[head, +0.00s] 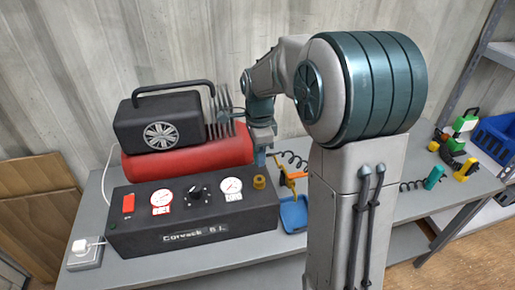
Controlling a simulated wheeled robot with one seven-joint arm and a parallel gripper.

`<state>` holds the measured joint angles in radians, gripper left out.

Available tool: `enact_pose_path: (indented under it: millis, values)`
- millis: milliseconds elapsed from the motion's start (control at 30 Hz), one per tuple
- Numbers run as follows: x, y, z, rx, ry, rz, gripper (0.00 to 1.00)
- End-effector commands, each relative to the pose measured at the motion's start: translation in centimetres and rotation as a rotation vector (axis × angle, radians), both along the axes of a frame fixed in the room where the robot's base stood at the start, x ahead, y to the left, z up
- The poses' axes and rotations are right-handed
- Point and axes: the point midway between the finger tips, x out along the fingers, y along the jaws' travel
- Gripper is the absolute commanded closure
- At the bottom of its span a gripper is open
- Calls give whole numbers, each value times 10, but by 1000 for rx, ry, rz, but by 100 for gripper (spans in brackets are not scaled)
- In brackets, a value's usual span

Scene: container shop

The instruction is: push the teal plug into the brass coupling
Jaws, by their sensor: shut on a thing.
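The brass coupling (259,182) stands on the right end of the top of the black panel box (190,213). My gripper (261,147) points down just above it, shut on a small teal piece, the teal plug (260,159). The plug's lower end is close over the coupling; I cannot tell whether they touch. The jaws are small here and partly merge with the plug. A coiled dark hose (294,159) shows just right of my gripper.
A red tank (188,160) and black motor housing (160,122) stand behind the panel. An orange tool (291,178) and blue tray (294,214) are right of the box. A teal hose-end piece (434,177) lies farther right. My arm hides the bench middle.

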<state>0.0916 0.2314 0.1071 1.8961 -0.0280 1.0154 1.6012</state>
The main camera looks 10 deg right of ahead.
Motion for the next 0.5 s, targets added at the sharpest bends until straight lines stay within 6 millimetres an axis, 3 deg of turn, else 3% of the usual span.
enact_pose_path:
  millis: [267, 500]
  values:
    - [0, 0, -3, 0, 0, -1, 90]
    - [0, 1, -19, 0, 0, 2, 90]
